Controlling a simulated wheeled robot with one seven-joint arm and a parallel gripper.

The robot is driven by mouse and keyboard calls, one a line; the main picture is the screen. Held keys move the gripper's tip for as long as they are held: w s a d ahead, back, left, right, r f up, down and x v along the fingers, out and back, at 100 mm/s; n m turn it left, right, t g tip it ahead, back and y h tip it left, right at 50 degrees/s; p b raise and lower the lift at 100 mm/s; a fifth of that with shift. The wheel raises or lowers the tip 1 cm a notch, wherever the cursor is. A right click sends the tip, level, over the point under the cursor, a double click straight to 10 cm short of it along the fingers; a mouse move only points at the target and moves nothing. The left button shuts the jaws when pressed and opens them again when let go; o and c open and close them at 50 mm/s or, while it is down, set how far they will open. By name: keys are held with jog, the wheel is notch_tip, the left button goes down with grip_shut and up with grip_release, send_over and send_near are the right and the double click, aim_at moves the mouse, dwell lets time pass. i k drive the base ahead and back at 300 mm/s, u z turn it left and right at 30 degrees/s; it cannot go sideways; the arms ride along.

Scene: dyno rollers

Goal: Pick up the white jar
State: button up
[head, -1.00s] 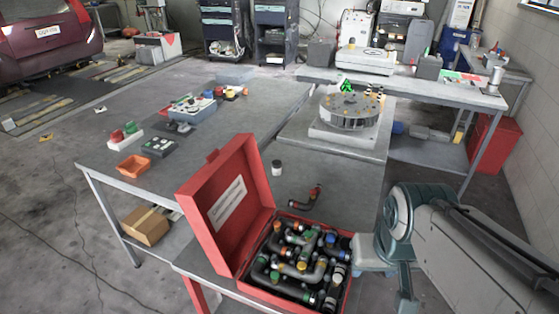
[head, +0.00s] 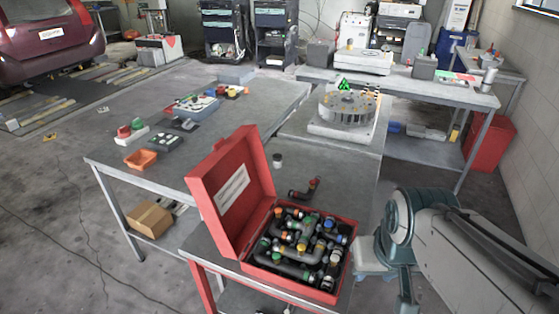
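A small white jar (head: 277,161) with a dark top stands upright on the grey table, just beyond the open red case. It is small in the head view, and its label or details cannot be made out. My arm comes in from the right edge and bends downward beside the table's right side, well apart from the jar. The fingers of my gripper do not show; the arm's lower end runs out at the bottom of the picture.
The red case (head: 228,190) with its raised lid holds several pipe pieces. A loose black elbow pipe (head: 304,190) lies behind it. A round dial device (head: 347,108) stands farther back. An orange tray (head: 141,159) is at left. Table around the jar is clear.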

aim_at(277, 158)
jog(key=k, duration=0.25)
jog(key=z, duration=1.2)
jog(key=i, duration=3.15)
jog(key=u, duration=3.65)
jog(key=i, duration=0.5)
jog(key=z, duration=0.1)
